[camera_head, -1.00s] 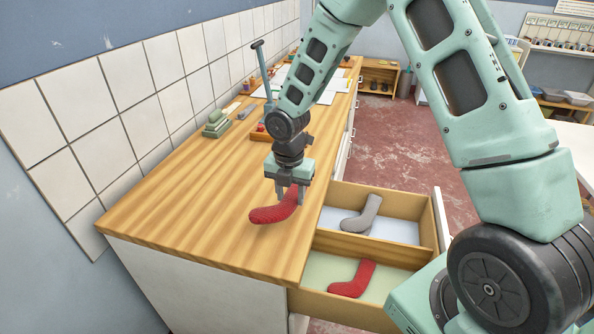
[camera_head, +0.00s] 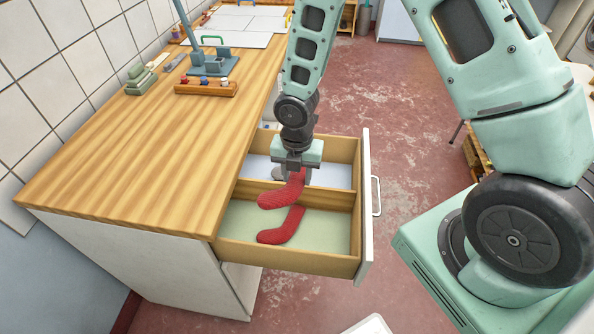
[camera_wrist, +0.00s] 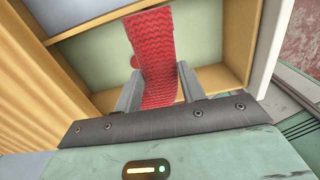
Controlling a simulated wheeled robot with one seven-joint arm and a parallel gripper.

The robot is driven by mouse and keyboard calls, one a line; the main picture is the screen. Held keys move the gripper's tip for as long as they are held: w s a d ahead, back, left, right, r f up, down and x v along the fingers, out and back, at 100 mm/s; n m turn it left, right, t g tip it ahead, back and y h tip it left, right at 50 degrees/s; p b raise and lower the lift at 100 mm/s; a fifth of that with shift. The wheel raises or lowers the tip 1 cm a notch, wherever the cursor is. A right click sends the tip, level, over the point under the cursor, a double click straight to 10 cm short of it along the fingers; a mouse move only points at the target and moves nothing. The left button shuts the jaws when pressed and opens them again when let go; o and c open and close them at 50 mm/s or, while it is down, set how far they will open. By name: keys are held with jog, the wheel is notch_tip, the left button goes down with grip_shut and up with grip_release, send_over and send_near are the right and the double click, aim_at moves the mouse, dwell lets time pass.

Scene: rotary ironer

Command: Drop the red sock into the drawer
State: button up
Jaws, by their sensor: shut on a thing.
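My gripper (camera_head: 297,177) is shut on a red sock (camera_head: 282,194) and holds it above the open drawer (camera_head: 338,264). In the wrist view the held red sock (camera_wrist: 155,60) hangs between the fingers, over the drawer's pale green floor. A second red sock (camera_head: 281,227) lies in the near, green-floored compartment. The far compartment has a pale blue floor; a grey sock (camera_head: 277,173) lies there, mostly hidden behind my gripper. A divider (camera_head: 335,199) separates the two compartments.
The wooden counter (camera_head: 130,160) borders the drawer on the left. Red floor (camera_head: 400,130) is open to the right.

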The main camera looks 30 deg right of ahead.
notch_tip(320, 180, down, 4)
jog(key=b, duration=0.3)
jog(key=shift+f, duration=0.25)
jog(key=o, duration=1)
jog(key=shift+r, duration=0.15)
notch_tip(320, 180, up, 17)
jog(key=shift+r+p, duration=0.15)
jog(key=shift+p, duration=0.25)
jog(key=s+a+r+m, duration=0.2)
jog(key=s+a+m, duration=0.1)
jog(key=s+m, duration=0.3)
jog(key=s+a+r+m, duration=0.2)
jog(key=s+a+m, duration=0.1)
jog(key=s+m, duration=0.4)
jog(key=s+a+r+m, duration=0.2)
jog(key=s+a+m, duration=0.1)
jog(key=s+m, duration=0.4)
jog(key=shift+s+a+r+y, duration=0.2)
jog(key=shift+s+y, duration=0.05)
jog(key=shift+y, duration=0.05)
